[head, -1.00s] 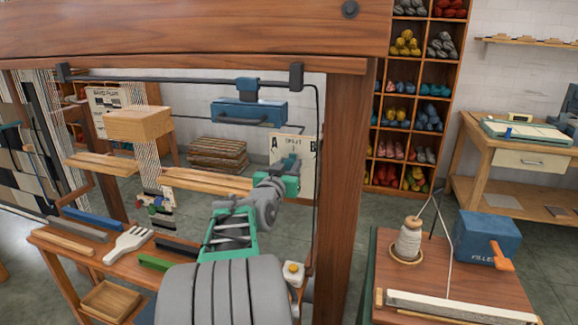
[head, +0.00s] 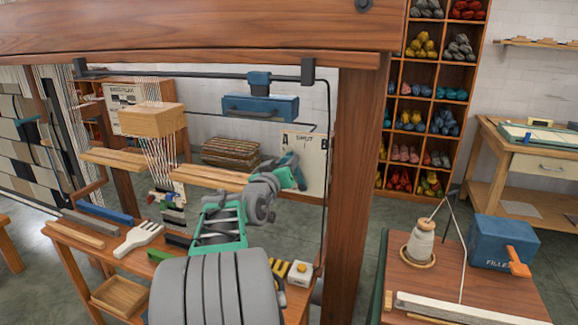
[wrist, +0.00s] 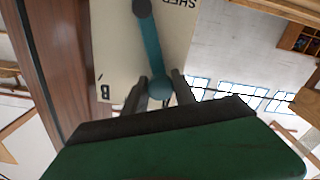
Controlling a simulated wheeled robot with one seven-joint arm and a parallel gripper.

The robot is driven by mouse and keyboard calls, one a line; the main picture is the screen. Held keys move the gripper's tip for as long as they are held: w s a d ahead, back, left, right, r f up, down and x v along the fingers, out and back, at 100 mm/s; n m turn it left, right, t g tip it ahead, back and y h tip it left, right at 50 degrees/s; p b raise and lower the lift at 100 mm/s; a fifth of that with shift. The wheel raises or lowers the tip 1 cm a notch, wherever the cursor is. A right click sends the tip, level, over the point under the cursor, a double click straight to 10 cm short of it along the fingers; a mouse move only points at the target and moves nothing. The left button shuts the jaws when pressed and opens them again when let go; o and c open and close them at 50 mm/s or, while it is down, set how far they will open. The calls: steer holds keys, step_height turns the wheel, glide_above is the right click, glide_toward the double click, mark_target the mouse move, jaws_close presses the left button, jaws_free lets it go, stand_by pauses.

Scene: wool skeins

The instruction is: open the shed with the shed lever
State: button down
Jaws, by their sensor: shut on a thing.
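The shed panel (head: 313,170) is a pale upright board with letters A and B at its upper corners. It also shows in the wrist view (wrist: 112,45), upside down, with the B and the word SHED. The shed lever (wrist: 150,45) is a teal bar running from a dark pivot to a round knob. My gripper (wrist: 160,90) is shut on the knob, one dark finger on each side. In the head view my gripper (head: 297,172) is in front of the panel and hides most of the lever.
A wooden loom post (head: 355,190) stands right of the panel. Left are warp threads with a wooden block (head: 153,120), and a bench holding a white comb (head: 138,239) and a wooden tray (head: 120,292). A side table at right bears a thread cone (head: 421,242) and a blue box (head: 502,243).

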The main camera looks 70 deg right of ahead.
steer(key=shift+w+f+n, duration=0.3)
steer(key=shift+w+n, duration=0.25)
steer(key=shift+n, duration=0.15)
steer(key=c, duration=1)
jaws_free()
steer(key=shift+c, duration=0.2)
steer(key=a+b, duration=0.1)
steer(key=a, duration=0.7)
steer(key=shift+s, duration=0.3)
